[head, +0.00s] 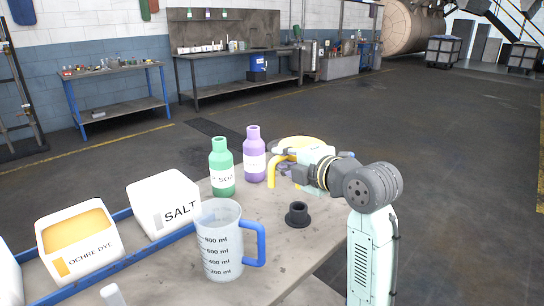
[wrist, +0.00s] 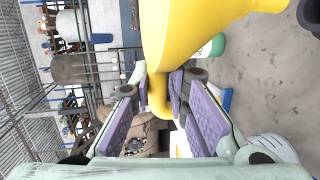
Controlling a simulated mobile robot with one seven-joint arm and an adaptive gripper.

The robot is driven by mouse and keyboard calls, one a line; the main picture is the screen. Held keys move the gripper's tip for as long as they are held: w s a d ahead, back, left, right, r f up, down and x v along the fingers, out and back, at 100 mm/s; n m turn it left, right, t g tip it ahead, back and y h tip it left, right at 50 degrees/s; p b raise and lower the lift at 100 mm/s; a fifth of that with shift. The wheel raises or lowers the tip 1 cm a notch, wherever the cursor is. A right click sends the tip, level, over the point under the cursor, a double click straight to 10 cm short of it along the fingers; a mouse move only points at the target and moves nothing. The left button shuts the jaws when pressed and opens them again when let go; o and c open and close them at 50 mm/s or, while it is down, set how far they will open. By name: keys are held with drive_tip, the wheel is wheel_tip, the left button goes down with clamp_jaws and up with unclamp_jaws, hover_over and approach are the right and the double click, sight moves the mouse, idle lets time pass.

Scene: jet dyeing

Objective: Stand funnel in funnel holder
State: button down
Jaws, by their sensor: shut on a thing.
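The yellow funnel (head: 302,142) is off the table, behind and partly hidden by my gripper (head: 288,168) in the head view. In the wrist view the wide cone of the funnel (wrist: 185,35) fills the top middle. Its narrow part lies between the purple pads of my gripper (wrist: 160,92), which is shut on it. The black funnel holder (head: 297,215), a short ring on a wider base, stands on the table in front of and below my gripper. The funnel is apart from the holder.
A green bottle (head: 221,170) and a purple bottle (head: 254,158) stand left of my gripper. A measuring jug (head: 220,245) with a blue handle is left of the holder. SALT (head: 163,207) and OCHRE DYE (head: 80,250) containers stand further left. Bare tabletop surrounds the holder.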

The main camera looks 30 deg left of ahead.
drive_tip(key=shift+w+a+f, duration=0.1)
drive_tip(key=shift+f, duration=0.1)
idle(0.4)
wheel_tip(320, 180, down, 8)
drive_tip(key=b, duration=0.8)
drive_tip(key=shift+f+b, duration=0.2)
drive_tip(key=shift+b, duration=0.25)
idle(0.4)
drive_tip(key=shift+f+b, duration=0.65)
drive_tip(key=c, duration=1.5)
unclamp_jaws()
